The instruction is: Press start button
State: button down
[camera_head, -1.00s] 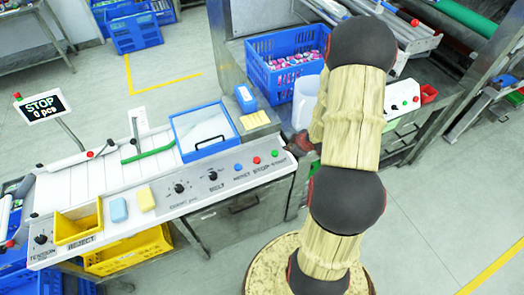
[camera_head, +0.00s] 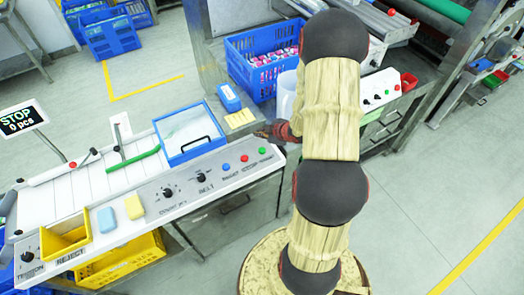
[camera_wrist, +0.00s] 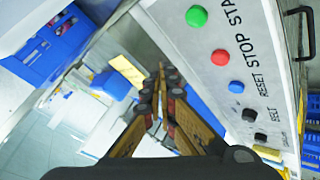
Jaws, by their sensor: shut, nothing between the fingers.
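The green start button (camera_head: 262,150) is at the right end of the white control panel (camera_head: 205,190), beside a red stop button (camera_head: 244,158) and a blue reset button (camera_head: 226,167). In the wrist view the green button (camera_wrist: 196,16) sits at the top, with the label START partly cut off. My gripper (camera_head: 266,131) is just behind the panel's right end in the head view, close to the green button but apart from it. In the wrist view my gripper (camera_wrist: 160,72) is shut and empty, its fingertips left of the button row.
Black knobs (camera_head: 168,192) are further left on the panel. A blue-framed clear lid (camera_head: 188,132), a yellow card (camera_head: 240,118) and a blue box (camera_head: 229,98) lie behind it. A blue crate (camera_head: 265,58) of small items stands farther back. A second button panel (camera_head: 380,90) is at right.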

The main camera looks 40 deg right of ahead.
aim_at(261, 151)
notch_tip(261, 151, down, 8)
jog(key=b, duration=0.6)
jog(key=shift+f, duration=0.1)
dwell(1.1)
jog(key=shift+f+b, duration=0.35)
jog(key=shift+b, duration=0.1)
